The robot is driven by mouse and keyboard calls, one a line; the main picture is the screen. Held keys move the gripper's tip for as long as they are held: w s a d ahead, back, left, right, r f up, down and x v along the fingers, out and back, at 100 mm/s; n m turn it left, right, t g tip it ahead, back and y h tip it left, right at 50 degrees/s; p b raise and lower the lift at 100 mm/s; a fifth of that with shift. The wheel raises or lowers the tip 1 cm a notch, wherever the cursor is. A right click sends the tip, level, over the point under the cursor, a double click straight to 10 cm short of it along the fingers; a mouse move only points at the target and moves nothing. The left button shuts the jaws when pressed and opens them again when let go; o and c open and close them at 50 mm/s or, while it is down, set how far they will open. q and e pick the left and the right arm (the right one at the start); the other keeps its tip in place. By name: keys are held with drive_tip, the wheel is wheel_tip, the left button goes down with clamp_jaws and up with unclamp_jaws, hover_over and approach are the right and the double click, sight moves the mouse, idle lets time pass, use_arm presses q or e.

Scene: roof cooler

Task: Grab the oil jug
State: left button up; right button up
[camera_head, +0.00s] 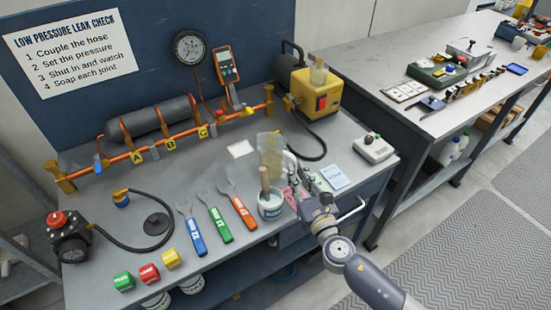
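A translucent, pale jug (270,152), which looks like the oil jug, stands upright on the grey workbench, right of the middle. Its handle is on its right side, facing my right arm. My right gripper (299,184) is just to the right and in front of the jug, close to the handle. The fingers are small and overlap other things, so I cannot tell whether they touch the handle or how far apart they are. My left gripper is not in view.
A white pot (270,207) with a brush stands close in front of the jug. A pink cloth lies beside the gripper. A yellow pump (314,95) and a small grey device (373,149) stand behind and right. Three coloured-handled tools (218,222) lie left.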

sight(294, 166)
drive_tip(key=x, duration=0.3)
drive_tip(key=shift+w, duration=0.2)
drive_tip(key=shift+s, duration=0.1)
drive_tip(key=shift+c, duration=0.2)
clamp_jaws()
drive_tip(key=shift+r, duration=0.1)
drive_tip(key=shift+r, duration=0.15)
